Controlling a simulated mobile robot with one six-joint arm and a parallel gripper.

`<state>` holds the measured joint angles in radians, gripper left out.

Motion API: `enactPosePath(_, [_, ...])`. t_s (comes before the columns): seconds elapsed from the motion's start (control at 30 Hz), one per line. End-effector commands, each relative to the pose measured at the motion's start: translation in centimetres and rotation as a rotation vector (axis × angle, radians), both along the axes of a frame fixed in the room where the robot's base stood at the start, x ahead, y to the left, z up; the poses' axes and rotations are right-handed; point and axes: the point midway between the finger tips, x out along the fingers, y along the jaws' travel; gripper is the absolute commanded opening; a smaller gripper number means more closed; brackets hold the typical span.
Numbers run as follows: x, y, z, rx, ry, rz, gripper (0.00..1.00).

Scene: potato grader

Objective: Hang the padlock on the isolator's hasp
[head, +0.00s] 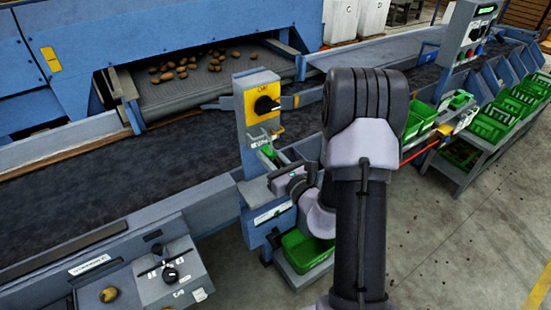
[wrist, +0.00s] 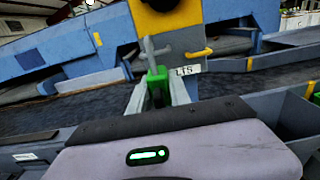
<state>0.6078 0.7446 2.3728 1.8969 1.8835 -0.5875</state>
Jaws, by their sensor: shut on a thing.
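My gripper (head: 272,160) is shut on the green padlock (wrist: 157,76), whose body shows between the two fingers in the wrist view. A grey shackle stands up from the padlock. The isolator (head: 242,125) is a grey box with a yellow plate and a black knob (head: 265,104). In the wrist view, the yellow plate and knob (wrist: 165,4) are at the top, beyond the padlock. A small yellow bar (wrist: 200,53), perhaps the hasp, sticks out right of the shackle. The shackle looks apart from this bar. The padlock (head: 268,150) is just below the isolator's face in the head view.
A dark conveyor belt (head: 130,165) runs behind the isolator. Potatoes lie on a feed belt (head: 215,92) at the back. A grey control box (head: 165,275) is at lower left. Green crates (head: 490,125) stand at right. A white tag (wrist: 187,70) hangs beside the padlock.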

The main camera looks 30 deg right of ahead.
Motion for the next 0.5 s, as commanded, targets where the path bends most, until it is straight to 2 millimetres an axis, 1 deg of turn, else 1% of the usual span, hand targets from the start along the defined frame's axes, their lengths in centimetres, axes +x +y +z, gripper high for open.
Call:
enactPosePath(0.1, [1.3,0.1,0.3,-0.001,-0.001,0.001,0.0])
enactPosePath(0.4, [4.5,0.2,0.2,0.0,-0.001,0.001,0.0])
enactPosePath(0.5, [4.4,0.2,-1.1,0.0,0.0,0.0,0.0])
